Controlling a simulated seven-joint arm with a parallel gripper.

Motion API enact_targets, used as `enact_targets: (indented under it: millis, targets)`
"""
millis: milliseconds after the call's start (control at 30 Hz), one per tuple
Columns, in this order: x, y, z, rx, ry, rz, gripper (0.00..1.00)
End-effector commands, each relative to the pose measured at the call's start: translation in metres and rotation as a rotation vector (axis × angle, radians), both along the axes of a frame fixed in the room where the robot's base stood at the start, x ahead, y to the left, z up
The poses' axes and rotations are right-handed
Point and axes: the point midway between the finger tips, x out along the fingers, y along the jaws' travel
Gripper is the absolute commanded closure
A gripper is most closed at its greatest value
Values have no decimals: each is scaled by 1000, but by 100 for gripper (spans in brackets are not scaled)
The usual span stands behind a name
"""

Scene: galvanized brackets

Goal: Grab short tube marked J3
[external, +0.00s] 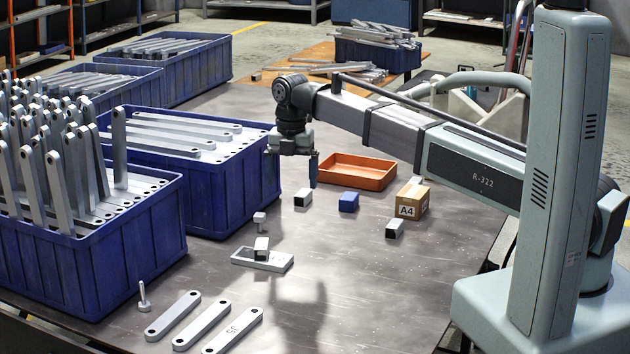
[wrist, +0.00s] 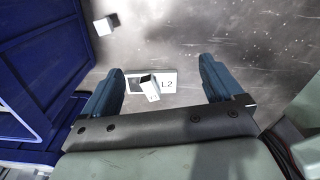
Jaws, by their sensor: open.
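Several short grey tubes with dark open ends are on the table in the external view: one (external: 303,198) below my gripper, one (external: 395,229) near the cardboard box, and one (external: 261,248) on a pale plate (external: 281,264). I cannot read a J3 mark on any of them. In the wrist view, a short tube (wrist: 149,88) sits on a plate marked L2 (wrist: 168,84), between my fingers in the picture. Another light block (wrist: 106,25) lies upper left. My gripper (external: 311,172) is open and empty above the table; its two blue fingers also show in the wrist view (wrist: 163,78).
Blue crates (external: 235,190) of metal bars line the left. An orange tray (external: 360,180), a blue block (external: 349,202) and an A4 box (external: 413,197) stand right of my gripper. Flat bars (external: 203,325), one with an unclear mark, and an upright bolt (external: 144,298) are in front.

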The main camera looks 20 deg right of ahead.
Motion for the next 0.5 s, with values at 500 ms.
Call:
enact_targets:
  millis: [500]
  targets:
    - [122, -94, -2, -3, 9, -214, 6]
